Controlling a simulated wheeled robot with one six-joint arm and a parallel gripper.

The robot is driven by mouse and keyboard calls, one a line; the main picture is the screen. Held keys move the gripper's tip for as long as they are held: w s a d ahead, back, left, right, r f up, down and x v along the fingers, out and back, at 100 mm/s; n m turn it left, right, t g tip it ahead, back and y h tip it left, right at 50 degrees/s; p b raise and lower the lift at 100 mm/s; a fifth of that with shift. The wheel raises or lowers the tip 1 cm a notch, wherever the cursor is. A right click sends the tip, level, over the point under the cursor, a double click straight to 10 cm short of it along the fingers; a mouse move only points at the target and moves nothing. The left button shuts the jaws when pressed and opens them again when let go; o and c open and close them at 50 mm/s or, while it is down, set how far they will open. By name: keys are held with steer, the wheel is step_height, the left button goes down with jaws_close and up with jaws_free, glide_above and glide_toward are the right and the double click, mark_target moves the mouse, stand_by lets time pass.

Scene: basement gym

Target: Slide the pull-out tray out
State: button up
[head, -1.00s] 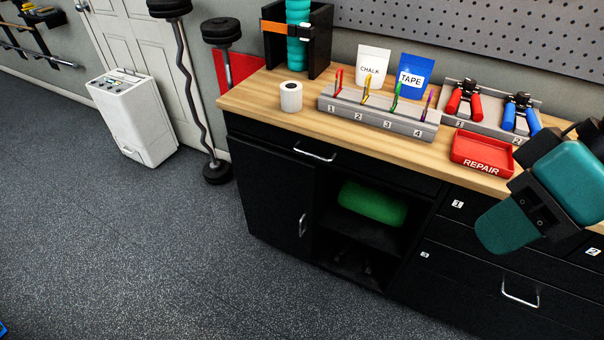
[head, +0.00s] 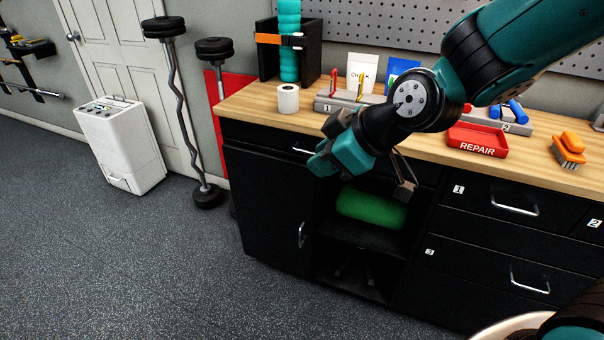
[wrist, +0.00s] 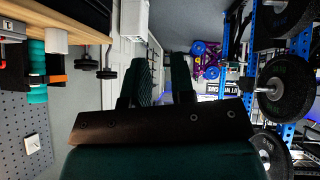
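The pull-out tray (head: 260,136) appears as a wide black front just under the wooden worktop, above the cupboard door and the open shelf. It looks shut, flush with the cabinet. Its silver handle (head: 303,151) shows just left of my gripper, partly covered by it. My gripper (head: 336,158) is in front of the cabinet, with teal fingers pointing left and down, and hides much of the tray front. The wrist view shows the two fingers (wrist: 162,80) apart with nothing between them. I cannot tell how far the fingers are from the handle.
A green roll (head: 370,205) lies in the open shelf. Floor (head: 150,260) at left is clear.

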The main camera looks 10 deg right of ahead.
steer(key=w+d+f+n+t+h+b, duration=0.1)
steer(key=w+d+f+n+t+b, duration=0.3)
steer(key=w+f, duration=0.6)
steer(key=n+t+h+b, duration=0.3)
steer(key=t+b, duration=0.3)
glide_toward(311, 153)
steer(key=shift+g+y, duration=0.3)
steer(key=p+x, duration=0.2)
steer(key=x, duration=0.8)
steer(key=shift+w+d, duration=0.1)
steer(key=shift+w, duration=0.35)
